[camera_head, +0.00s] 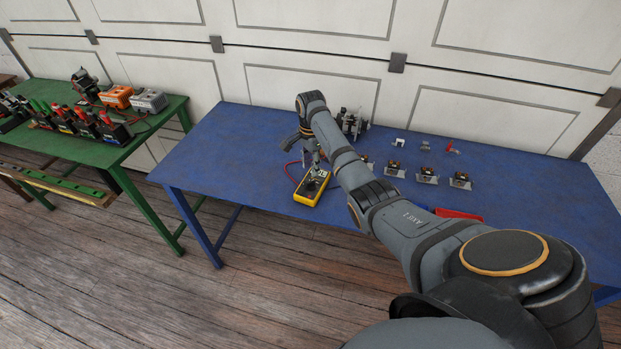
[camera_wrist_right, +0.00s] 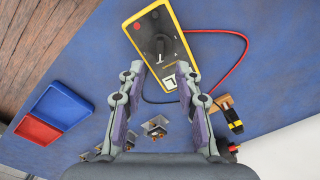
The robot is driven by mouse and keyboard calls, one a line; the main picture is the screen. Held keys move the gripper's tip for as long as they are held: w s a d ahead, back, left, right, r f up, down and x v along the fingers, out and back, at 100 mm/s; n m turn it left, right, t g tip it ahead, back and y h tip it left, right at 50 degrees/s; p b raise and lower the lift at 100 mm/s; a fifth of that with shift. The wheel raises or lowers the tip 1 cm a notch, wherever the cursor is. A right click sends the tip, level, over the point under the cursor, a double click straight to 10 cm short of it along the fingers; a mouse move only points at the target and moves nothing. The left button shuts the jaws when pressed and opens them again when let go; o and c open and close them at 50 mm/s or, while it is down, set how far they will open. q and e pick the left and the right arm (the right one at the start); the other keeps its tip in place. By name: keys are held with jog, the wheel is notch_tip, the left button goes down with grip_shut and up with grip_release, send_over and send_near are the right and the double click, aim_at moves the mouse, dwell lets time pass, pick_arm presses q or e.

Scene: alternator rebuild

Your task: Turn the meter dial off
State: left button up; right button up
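The yellow meter (camera_head: 311,187) lies on the blue table near its front edge. In the right wrist view, the meter (camera_wrist_right: 181,44) is at the top, with its dark dial (camera_wrist_right: 160,45) on the face and a pale display (camera_wrist_right: 169,82). My right gripper (camera_head: 316,158) is above the meter's far end. In the right wrist view, my right gripper (camera_wrist_right: 160,68) has its two fingers spread with nothing held between them; the dial shows between and just past the fingertips. I cannot tell the dial's setting. My left gripper is not in view.
A red lead (camera_wrist_right: 246,52) loops beside the meter. The blue table (camera_head: 233,135) holds an alternator part (camera_head: 351,122), several small metal parts and a red tray (camera_head: 458,215). A blue tray (camera_wrist_right: 62,106) adjoins it. A green table (camera_head: 100,155) with tools stands left.

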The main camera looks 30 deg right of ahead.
aim_at(311, 182)
notch_tip(311, 182, down, 7)
jog(key=shift+f, duration=0.1)
grip_shut()
dwell(0.3)
